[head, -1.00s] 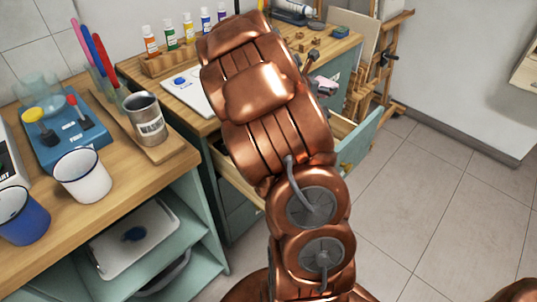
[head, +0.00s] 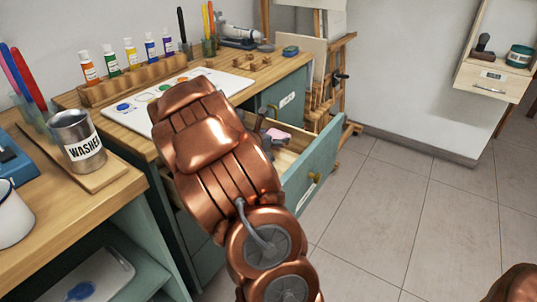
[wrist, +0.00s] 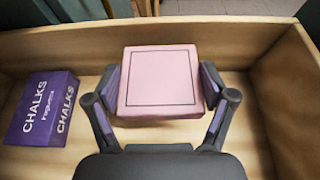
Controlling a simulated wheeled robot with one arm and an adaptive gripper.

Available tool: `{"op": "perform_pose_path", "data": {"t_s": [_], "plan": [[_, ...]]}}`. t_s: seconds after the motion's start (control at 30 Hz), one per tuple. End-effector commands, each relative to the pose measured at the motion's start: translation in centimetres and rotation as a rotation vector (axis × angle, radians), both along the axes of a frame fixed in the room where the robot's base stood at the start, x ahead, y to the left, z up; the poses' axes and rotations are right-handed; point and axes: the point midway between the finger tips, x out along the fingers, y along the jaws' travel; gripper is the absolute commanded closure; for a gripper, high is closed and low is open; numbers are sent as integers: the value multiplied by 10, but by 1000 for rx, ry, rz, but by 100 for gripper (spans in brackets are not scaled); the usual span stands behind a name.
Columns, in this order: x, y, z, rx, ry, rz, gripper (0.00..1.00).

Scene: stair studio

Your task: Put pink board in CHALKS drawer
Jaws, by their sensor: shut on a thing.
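The pink board (wrist: 160,80) is a square pink block with a dark outline on its face. In the wrist view it sits between the two fingers of my gripper (wrist: 161,95), which is shut on it from both sides. The board is over or inside the open wooden drawer (wrist: 60,45); I cannot tell whether it touches the floor. A purple box marked CHALKS (wrist: 42,108) lies in the drawer at the left. In the head view the pink board (head: 277,134) shows small above the open drawer (head: 313,165), beside my arm, which hides much of the drawer.
Paint bottles (head: 130,54) stand in a wooden rack on the desk above, near a white palette (head: 215,84). A WASHER cup (head: 76,140) stands on the left counter. An easel (head: 325,95) stands behind the drawer. The floor at the right is clear.

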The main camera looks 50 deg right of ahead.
Motion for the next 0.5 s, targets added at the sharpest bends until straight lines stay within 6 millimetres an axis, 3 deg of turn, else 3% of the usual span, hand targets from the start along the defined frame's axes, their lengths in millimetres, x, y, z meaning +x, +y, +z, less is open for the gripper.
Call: {"op": "perform_pose_path", "data": {"t_s": [0.5], "plan": [[0,0,-45,0,0,0,50]]}}
